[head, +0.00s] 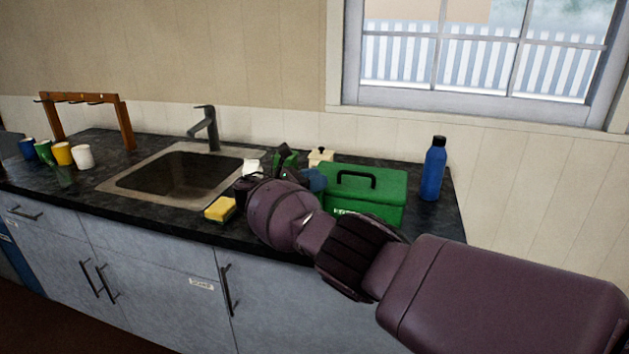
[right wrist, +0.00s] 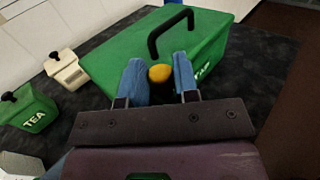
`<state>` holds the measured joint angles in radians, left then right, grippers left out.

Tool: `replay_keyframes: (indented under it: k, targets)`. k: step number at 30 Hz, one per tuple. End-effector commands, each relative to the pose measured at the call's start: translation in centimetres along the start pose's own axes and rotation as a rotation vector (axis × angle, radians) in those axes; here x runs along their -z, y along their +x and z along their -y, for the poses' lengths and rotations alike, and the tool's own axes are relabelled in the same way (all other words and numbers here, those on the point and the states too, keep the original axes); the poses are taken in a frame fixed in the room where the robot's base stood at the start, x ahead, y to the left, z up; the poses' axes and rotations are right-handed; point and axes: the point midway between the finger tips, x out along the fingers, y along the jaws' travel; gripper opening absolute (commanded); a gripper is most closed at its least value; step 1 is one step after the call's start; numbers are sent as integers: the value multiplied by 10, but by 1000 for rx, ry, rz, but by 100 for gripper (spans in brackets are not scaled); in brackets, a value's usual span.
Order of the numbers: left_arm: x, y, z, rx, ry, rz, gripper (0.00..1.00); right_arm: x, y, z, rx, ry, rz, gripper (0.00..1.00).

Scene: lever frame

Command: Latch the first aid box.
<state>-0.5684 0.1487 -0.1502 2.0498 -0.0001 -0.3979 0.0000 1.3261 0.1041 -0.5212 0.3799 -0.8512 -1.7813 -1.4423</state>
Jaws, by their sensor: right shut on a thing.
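The green first aid box (head: 378,197) stands on the dark counter, right of the sink, with its lid down and a black handle (head: 356,178) on top. It also fills the upper middle of the right wrist view (right wrist: 110,62). A yellow rounded knob (right wrist: 160,73) shows at the box's near end, between the blue fingertips of my right gripper (right wrist: 159,80). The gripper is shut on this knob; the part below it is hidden. In the head view the blue fingers of my right gripper (head: 313,180) are at the box's left end. My left gripper is not in view.
A green TEA canister (right wrist: 30,110) and a cream canister (right wrist: 66,69) stand near the box. A blue bottle (head: 434,172) stands right of it. A yellow sponge (head: 220,209) lies by the sink (head: 150,190). Several mugs (head: 62,154) stand far left under a wooden rack (head: 126,122).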

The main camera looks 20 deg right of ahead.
Motion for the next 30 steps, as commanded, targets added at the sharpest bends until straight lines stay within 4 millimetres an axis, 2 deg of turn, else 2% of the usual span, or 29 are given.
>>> replay_keyframes:
  k: [3,4,8,16,20,30]
  targets:
    - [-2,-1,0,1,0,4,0,1,1,0,2,-2,-2,5]
    - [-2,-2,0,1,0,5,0,1,1,0,2,-2,-2,31]
    - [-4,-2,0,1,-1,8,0,1,1,0,1,-1,-1,51]
    - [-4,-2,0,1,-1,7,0,0,0,0,0,0,-1,51]
    - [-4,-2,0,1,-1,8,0,0,-7,0,-1,0,-1,51]
    - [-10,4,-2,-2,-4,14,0,3,-64,-1,-2,-3,-2,51]
